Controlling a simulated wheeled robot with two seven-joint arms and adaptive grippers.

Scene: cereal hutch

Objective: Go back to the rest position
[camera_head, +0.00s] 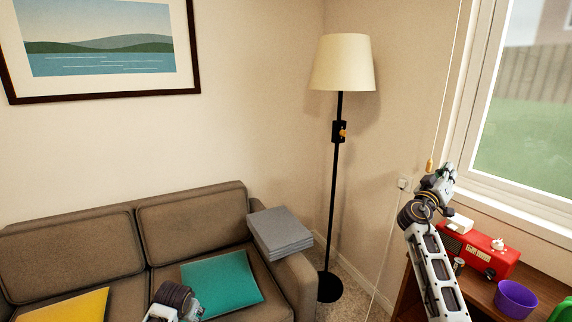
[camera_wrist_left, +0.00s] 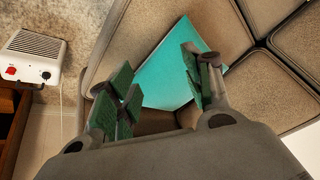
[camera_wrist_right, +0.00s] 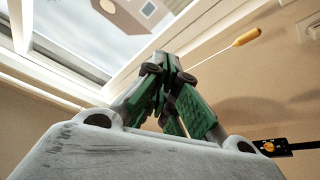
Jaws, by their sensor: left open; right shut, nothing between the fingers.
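My right gripper (camera_head: 446,172) is raised in front of the window corner in the head view, beside the cord with the yellow pull. In the right wrist view its green-padded fingers (camera_wrist_right: 168,82) are together with nothing between them. In the head view only the wrist of my left arm shows at the bottom edge, in front of the sofa; its fingers are hidden there. In the left wrist view my left gripper (camera_wrist_left: 160,92) is open and empty, its fingers spread above the teal cushion (camera_wrist_left: 178,72). That cushion lies on the sofa seat in the head view (camera_head: 221,283).
A floor lamp (camera_head: 336,190) stands between the sofa (camera_head: 130,236) and the window. A grey folded stack (camera_head: 279,233) lies on the sofa arm. A red radio (camera_head: 483,247) and a purple bowl (camera_head: 515,298) stand on the wooden shelf at right. A yellow-ended cord pull (camera_wrist_right: 246,38) hangs near my right gripper.

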